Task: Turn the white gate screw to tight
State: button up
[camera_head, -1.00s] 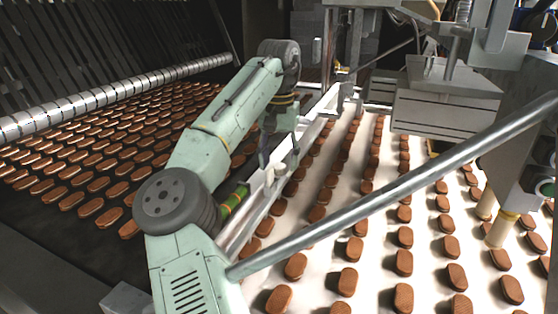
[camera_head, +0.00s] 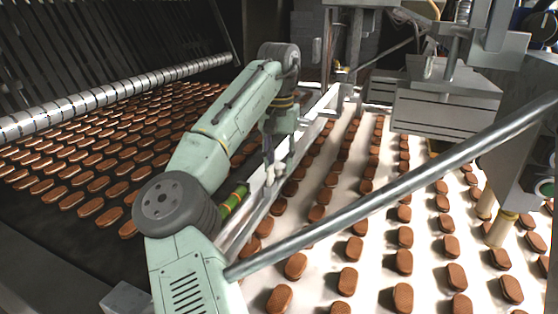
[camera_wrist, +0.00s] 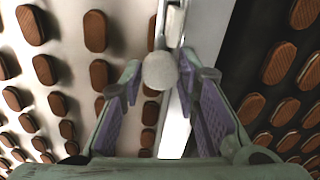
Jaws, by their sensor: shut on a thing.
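The white gate screw (camera_wrist: 160,71) shows in the wrist view as a pale round knob between the tips of my gripper's purple-padded fingers. My gripper (camera_wrist: 160,80) is shut on it. In the head view my gripper (camera_head: 270,160) points down at the metal gate rail (camera_head: 262,207), which runs between the dark belt and the white belt. The white knob (camera_head: 270,181) is small there and partly covered by the fingers. How tight the screw is cannot be told.
Brown sandwich biscuits (camera_head: 347,280) lie in rows on the white belt (camera_head: 325,285) and on the dark belt at left. A thick metal bar (camera_head: 400,187) crosses the foreground. A grey metal box (camera_head: 445,105) hangs at back right. A green and orange part (camera_head: 235,200) sits beside the rail.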

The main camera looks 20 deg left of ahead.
aim_at(279, 165)
jog(key=shift+c, duration=0.9)
jog(key=shift+m, duration=2.9)
jog(key=o, duration=1.2)
jog(key=shift+r, duration=3.75)
